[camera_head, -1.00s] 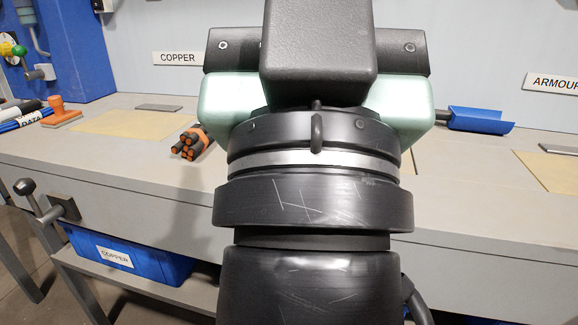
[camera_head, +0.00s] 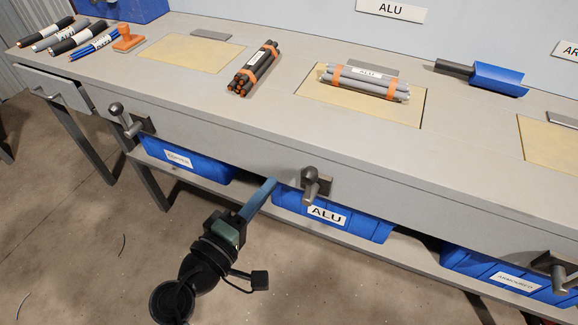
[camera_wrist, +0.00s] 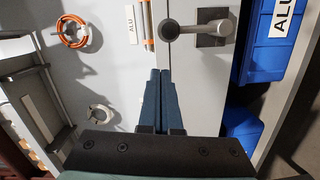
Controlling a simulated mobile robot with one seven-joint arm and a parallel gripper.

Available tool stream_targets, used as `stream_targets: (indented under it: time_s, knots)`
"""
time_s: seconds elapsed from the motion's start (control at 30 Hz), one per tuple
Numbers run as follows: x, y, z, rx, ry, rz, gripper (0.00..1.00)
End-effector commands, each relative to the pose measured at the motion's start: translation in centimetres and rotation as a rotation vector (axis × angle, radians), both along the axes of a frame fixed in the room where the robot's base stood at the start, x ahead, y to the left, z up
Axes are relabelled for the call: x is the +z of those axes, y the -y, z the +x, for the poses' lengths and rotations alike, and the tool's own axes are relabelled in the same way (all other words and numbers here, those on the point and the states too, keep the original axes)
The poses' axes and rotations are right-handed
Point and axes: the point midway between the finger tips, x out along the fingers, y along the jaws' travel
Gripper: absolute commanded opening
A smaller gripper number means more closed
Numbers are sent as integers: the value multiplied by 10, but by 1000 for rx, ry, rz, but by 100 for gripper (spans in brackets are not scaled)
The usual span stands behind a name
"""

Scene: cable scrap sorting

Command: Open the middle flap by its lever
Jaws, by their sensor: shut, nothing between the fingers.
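The middle flap (camera_head: 312,101) is a tan panel that looks level with the grey bench top. A bundle of grey cables (camera_head: 362,84) with orange ties and an ALU label lies across it. Its lever (camera_head: 316,184), dark metal with a round knob, is on the bench front above the ALU bin. In the wrist view the lever (camera_wrist: 195,30) is just beyond and right of my fingertips. My gripper (camera_head: 271,183) is shut and empty, just left of the lever in the head view and apart from it. Its blue fingers (camera_wrist: 160,75) lie together in the wrist view.
Similar levers (camera_head: 130,120) and (camera_head: 556,268) stand left and right on the bench front. A blue ALU bin (camera_head: 350,228) sits on the shelf below. A dark cable bundle (camera_head: 254,68) and a blue scoop (camera_head: 497,80) lie on the bench.

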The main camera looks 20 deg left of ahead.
Motion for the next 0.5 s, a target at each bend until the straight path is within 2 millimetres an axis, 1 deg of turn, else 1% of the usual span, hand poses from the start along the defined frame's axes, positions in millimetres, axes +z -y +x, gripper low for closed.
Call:
stream_targets:
  time_s: [0.03,0.1,0.2,0.33,0.5]
  knots:
    - [-7,-8,-15,16,-13,-88,0]
    - [-17,-14,-31,33,-14,-187,0]
    - [-27,-21,-48,54,-9,-286,0]
    - [-33,-25,-59,67,-1,-348,0]
    - [-34,-26,-61,70,2,-359,0]
